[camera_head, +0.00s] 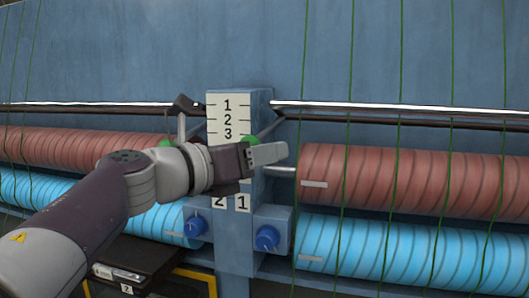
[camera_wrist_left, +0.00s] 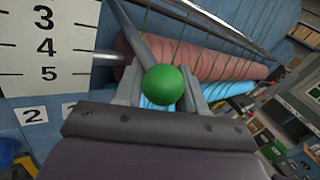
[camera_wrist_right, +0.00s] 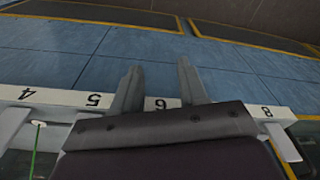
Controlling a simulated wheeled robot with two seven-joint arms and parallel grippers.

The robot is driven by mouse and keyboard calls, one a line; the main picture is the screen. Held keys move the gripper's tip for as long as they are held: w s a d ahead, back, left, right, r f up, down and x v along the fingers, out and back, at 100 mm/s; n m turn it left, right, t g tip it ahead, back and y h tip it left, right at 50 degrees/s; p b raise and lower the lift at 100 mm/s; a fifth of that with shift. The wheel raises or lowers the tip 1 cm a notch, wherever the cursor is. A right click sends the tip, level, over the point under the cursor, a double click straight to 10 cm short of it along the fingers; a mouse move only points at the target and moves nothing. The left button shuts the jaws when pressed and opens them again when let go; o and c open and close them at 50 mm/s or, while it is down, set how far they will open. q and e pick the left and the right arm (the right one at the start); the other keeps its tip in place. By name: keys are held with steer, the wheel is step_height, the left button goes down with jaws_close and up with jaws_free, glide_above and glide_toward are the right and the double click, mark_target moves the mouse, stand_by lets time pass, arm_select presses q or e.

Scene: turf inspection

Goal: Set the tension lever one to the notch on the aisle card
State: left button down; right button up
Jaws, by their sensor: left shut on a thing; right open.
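A blue post (camera_head: 235,245) carries a white notch scale (camera_head: 228,107); 1, 2 and 3 show in the head view, and the scale in the left wrist view (camera_wrist_left: 45,50) shows 3, 4 and 5. Plates 2 and 1 (camera_head: 242,203) sit below. My left gripper (camera_head: 268,153) is shut on the green knob (camera_wrist_left: 163,85) of the right-hand lever, on the side of plate 1. Its rod (camera_wrist_left: 132,35) slants up from the knob. The exact notch cannot be told. Another green knob (camera_head: 166,143) shows left of the post. My right gripper (camera_wrist_right: 157,75) is open and empty.
Red rolls (camera_head: 400,180) and blue rolls (camera_head: 390,250) with green strands flank the post. Blue dials (camera_head: 267,238) sit low beside it. A dark box (camera_head: 130,262) with a small 2 label stands lower left. A numbered white strip (camera_wrist_right: 70,97) lies below my right gripper.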

arm_select(q)
steer(key=c, duration=0.8)
jaws_free()
steer(key=shift+f, duration=0.15)
steer(key=shift+o, duration=0.3)
steer(key=shift+a, duration=0.3)
steer(key=shift+w, duration=0.1)
steer(key=shift+a+f, duration=0.1)
steer(key=shift+s+a+f+b, duration=0.1)
steer(key=shift+s+a+b, duration=0.15)
steer(key=shift+b, duration=0.2)
steer(key=b+v, duration=0.5)
steer(key=v, duration=0.6)
steer(key=shift+s+a+r+b, duration=0.2)
steer(key=shift+s+a+b, duration=0.1)
steer(key=shift+b, duration=0.1)
